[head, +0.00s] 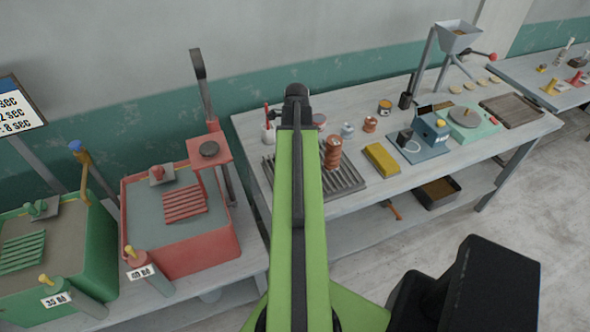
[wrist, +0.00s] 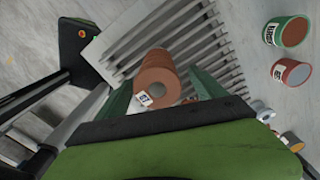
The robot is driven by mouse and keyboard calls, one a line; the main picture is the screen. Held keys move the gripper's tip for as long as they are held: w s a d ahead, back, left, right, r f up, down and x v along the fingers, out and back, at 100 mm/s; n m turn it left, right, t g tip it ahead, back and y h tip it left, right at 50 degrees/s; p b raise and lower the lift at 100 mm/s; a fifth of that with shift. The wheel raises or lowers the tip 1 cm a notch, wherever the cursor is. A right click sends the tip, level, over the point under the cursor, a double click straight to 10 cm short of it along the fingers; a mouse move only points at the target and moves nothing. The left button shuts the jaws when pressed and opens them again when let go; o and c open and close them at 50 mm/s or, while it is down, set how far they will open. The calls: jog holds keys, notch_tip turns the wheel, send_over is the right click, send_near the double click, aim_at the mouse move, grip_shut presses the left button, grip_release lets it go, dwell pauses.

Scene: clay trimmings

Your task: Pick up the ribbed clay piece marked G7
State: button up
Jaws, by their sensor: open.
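A ribbed, reddish-brown clay piece (head: 333,153) stands on a grey slatted rack (head: 350,181) on the grey bench. In the head view my green arm hides the gripper and part of the rack.
A yellow block (head: 381,158), a small copper-coloured ribbed piece (head: 370,124) and a blue device (head: 431,128) stand right of the rack. A red tank (head: 180,225) is at left.

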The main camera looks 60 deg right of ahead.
jog(key=f+b, duration=0.4)
jog(key=f, duration=0.1)
jog(key=shift+a+f+b, duration=0.15)
jog(key=shift+a+b, duration=0.05)
jog(key=shift+b, duration=0.15)
jog(key=shift+r, duration=0.2)
jog(key=shift+c, duration=0.3)
grip_shut()
